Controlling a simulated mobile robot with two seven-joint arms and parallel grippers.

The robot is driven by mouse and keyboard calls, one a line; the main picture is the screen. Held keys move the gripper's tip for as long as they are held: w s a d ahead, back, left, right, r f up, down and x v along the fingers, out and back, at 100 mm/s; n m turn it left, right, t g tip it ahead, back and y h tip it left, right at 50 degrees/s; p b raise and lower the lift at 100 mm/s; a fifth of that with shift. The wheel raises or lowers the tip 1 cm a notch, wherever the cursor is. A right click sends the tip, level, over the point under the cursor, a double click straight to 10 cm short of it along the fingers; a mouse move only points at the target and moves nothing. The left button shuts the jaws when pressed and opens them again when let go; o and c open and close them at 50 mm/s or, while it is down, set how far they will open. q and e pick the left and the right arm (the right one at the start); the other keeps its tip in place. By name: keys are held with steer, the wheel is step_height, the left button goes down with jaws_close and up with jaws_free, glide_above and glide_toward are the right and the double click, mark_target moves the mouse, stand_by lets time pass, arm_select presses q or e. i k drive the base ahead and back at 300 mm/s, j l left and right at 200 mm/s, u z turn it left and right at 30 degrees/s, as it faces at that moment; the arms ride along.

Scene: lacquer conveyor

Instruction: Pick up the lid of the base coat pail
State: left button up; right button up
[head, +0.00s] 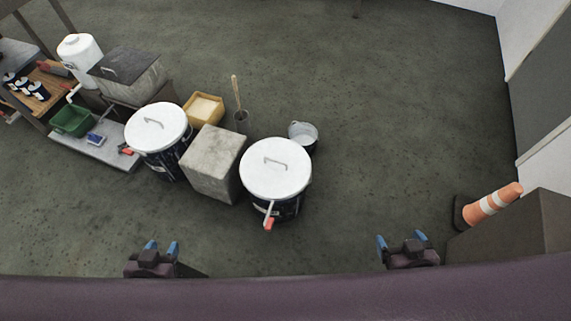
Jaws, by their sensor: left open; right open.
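Two dark pails with white lids stand on the floor ahead of me; I cannot tell which is the base coat pail. The right pail (290,209) wears a round white lid (276,166) with a grey handle on top. The left pail (171,164) has a similar white lid (157,126), also with a handle. Each has a red-tipped piece at its front. My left gripper (161,246) is open and empty, near the bottom edge, in front of the pails. My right gripper (401,238) is open and empty, to the right of the right pail.
A grey block (214,163) stands between the pails. Behind are a yellow tub (204,109), a dark container with a stick (241,121) and a small metal bucket (303,134). A green bin (73,120) is at left. A traffic cone (492,203) is at right. Open floor lies ahead.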

mark_target(273, 168)
steer(key=z, duration=0.35)
steer(key=j+z, duration=0.7)
steer(key=k+j+z, duration=0.15)
steer(key=j, duration=0.3)
steer(key=j+z, duration=0.15)
steer(key=j, duration=0.3)
steer(key=k+j, duration=0.1)
steer(key=j, duration=0.35)
steer(key=k+j, duration=0.1)
steer(key=j, duration=0.3)
steer(key=k+j+z, duration=0.1)
steer(key=j, duration=0.35)
steer(key=k+j, duration=0.1)
steer(key=j, duration=0.35)
steer(key=i+j, duration=0.3)
steer(key=j, duration=0.2)
